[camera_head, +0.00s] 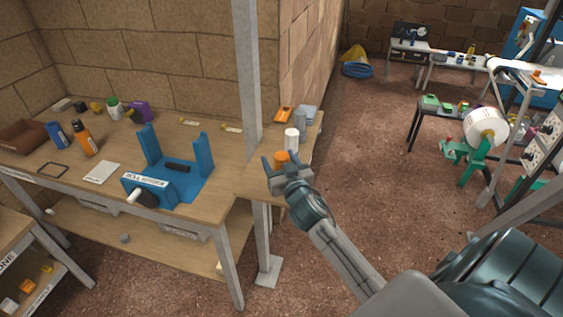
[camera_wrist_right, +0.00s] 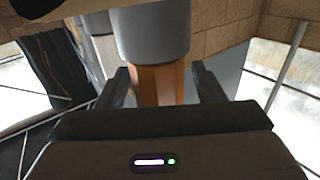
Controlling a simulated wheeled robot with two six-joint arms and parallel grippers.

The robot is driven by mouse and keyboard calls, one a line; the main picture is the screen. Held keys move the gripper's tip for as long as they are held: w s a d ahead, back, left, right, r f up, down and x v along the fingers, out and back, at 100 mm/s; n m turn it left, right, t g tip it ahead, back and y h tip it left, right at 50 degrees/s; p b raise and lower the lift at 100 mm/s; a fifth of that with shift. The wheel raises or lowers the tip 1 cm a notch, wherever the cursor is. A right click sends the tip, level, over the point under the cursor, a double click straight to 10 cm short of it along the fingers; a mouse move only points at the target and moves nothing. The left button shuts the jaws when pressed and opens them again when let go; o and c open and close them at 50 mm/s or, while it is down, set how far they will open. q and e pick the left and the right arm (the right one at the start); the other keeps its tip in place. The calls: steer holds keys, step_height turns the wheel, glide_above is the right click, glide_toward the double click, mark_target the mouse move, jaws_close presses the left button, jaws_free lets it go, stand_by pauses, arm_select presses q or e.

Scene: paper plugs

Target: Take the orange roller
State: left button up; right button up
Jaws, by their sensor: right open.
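The orange roller (camera_head: 282,157) is a small upright piece near the front edge of the narrow side bench, partly hidden by my right gripper. My right gripper (camera_head: 287,165) is open right at it. In the right wrist view an orange part (camera_wrist_right: 158,87) shows between the two open fingers (camera_wrist_right: 160,70), below a wide grey cylinder. I cannot tell whether the fingers touch it. My left gripper is not in view.
The left bench holds a blue stand (camera_head: 202,153).

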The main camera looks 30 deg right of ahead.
steer(key=c, duration=1.1)
steer(key=shift+r, duration=0.1)
